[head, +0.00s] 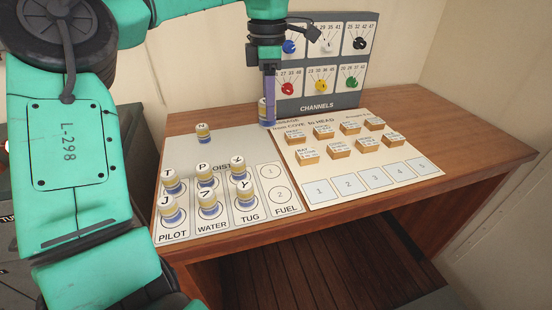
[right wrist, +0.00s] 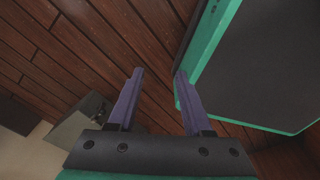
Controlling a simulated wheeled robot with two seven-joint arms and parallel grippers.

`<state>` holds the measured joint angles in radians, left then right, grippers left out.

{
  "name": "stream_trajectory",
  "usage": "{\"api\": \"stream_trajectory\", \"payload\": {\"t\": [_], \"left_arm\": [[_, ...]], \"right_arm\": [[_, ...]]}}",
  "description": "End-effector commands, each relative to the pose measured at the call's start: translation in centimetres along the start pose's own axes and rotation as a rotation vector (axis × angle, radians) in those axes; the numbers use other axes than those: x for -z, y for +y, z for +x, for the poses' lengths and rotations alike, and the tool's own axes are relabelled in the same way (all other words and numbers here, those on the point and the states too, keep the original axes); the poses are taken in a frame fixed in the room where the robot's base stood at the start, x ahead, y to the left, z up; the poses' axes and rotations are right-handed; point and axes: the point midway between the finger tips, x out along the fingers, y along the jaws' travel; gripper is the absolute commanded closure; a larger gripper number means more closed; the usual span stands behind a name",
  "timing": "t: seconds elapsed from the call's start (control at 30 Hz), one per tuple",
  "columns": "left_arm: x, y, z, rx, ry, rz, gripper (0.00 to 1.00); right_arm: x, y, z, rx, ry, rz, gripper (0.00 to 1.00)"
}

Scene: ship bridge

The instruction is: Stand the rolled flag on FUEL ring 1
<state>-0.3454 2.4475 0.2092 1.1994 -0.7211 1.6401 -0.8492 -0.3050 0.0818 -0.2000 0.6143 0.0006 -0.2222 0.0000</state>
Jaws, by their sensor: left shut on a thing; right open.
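My left gripper (head: 269,97) points down above the back of the desk and is shut on a rolled flag (head: 263,108). This flag is a small upright cylinder with blue and yellowish bands; the fingers partly cover it, and its top letter is not readable. It is left of the card sheet and behind the FUEL column. FUEL ring 1 (head: 271,171) and FUEL ring 2 (head: 280,194) are bare on the grey hoist mat (head: 232,147). My right gripper (right wrist: 159,73) is open and empty over a plank floor in the right wrist view.
Several rolled flags, including X (head: 237,168) and Y (head: 244,192), stand on the PILOT, WATER and TUG columns. Flag N (head: 202,133) stands alone farther back. A card sheet (head: 385,185) with wooden blocks lies right. The CHANNELS panel (head: 318,103) rises behind.

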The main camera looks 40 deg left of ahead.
Motion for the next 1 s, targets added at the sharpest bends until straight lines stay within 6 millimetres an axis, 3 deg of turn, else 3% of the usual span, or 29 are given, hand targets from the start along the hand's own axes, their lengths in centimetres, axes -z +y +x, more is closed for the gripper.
{"api": "stream_trajectory", "payload": {"t": [0.03, 0.2, 0.4, 0.5, 0.6, 0.9, 0.93, 1.0], "left_arm": [[0.1, -0.1, 2.1, 0.006, 0.001, 0.000, 1.00], [0.1, -0.1, 7.5, 0.004, 0.001, 0.000, 1.00], [0.1, 0.0, 10.9, 0.001, 0.000, -0.001, 1.00], [0.1, 0.0, 13.0, 0.003, 0.002, -0.001, 1.00], [0.1, 0.0, 14.3, 0.001, 0.000, -0.002, 1.00], [0.0, 0.0, 14.7, -0.001, 0.000, -0.002, 1.00], [0.0, 0.0, 14.6, -0.001, 0.000, -0.002, 0.43], [0.0, 0.0, 14.6, -0.001, 0.000, -0.002, 0.25]], "right_arm": [[-0.9, -0.1, 0.6, 0.001, -0.013, 0.000, 0.50], [-1.2, -0.2, 0.9, 0.002, -0.017, 0.000, 0.50], [1.6, 0.2, 0.8, -0.004, 0.029, 0.000, 0.50], [1.7, 0.3, 0.8, -0.004, 0.032, 0.000, 0.50], [1.3, 0.2, 0.8, -0.003, 0.025, 0.000, 0.50], [0.6, -0.1, 1.1, 0.001, 0.013, 0.001, 0.50], [0.6, -0.1, 1.0, 0.001, 0.012, 0.001, 0.50], [0.6, -0.1, 1.0, 0.001, 0.012, 0.001, 0.50]]}}
